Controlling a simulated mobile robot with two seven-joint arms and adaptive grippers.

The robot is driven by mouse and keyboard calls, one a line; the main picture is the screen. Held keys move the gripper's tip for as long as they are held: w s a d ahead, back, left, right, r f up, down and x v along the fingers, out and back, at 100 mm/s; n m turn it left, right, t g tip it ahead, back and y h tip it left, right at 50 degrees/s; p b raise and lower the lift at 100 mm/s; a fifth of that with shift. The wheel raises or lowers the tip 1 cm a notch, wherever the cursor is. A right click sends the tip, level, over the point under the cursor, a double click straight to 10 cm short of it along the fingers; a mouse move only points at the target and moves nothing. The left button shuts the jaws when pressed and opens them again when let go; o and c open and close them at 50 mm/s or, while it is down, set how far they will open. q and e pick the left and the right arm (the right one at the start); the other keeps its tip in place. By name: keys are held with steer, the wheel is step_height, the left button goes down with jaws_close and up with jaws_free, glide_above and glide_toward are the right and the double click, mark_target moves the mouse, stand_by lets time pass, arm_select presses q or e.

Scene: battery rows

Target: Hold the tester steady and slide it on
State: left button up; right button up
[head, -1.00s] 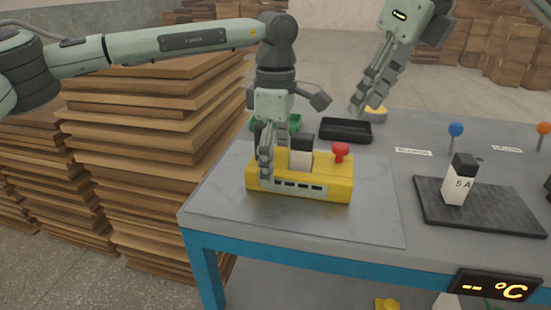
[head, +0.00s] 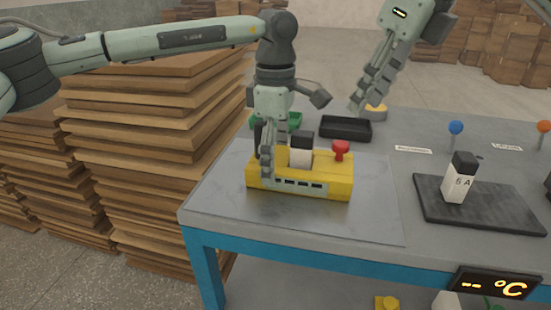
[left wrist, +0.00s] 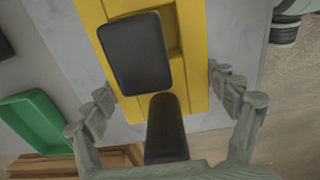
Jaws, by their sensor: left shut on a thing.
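The yellow tester (head: 328,185) sits on the grey mat at the table's left end. It has a red knob (head: 341,147) and a row of dark windows on its front. A white battery (head: 300,158) with a black cap stands upright in its top; the cap also shows in the left wrist view (left wrist: 135,52). My left gripper (head: 266,170) is shut on the tester's left end; in the left wrist view its fingers (left wrist: 165,108) lie along both sides of the yellow body. My right gripper (head: 368,98) hangs behind the tester, apart from it; its finger gap is unclear.
A dark pad (head: 510,217) at right carries a battery (head: 459,182) marked "A". A black tray (head: 345,129), a green tray (head: 294,121) and a yellow round item (head: 377,113) lie behind. Blue (head: 456,128) and orange (head: 543,127) ball-topped pins stand at right. Boards (head: 150,150) are stacked left of the table.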

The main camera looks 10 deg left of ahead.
mark_target(342, 144)
stand_by(0.3)
steer(key=shift+o, duration=1.2)
steer(key=shift+r, duration=0.1)
steer(key=shift+o, duration=0.4)
steer(key=shift+s+d+r+m+t, duration=0.2)
steer(key=shift+s+r+m+t, duration=0.2)
steer(key=shift+s+r+m, duration=0.5)
steer(key=x, duration=1.2)
steer(key=shift+w, duration=0.2)
steer(key=shift+c, duration=0.5)
jaws_close()
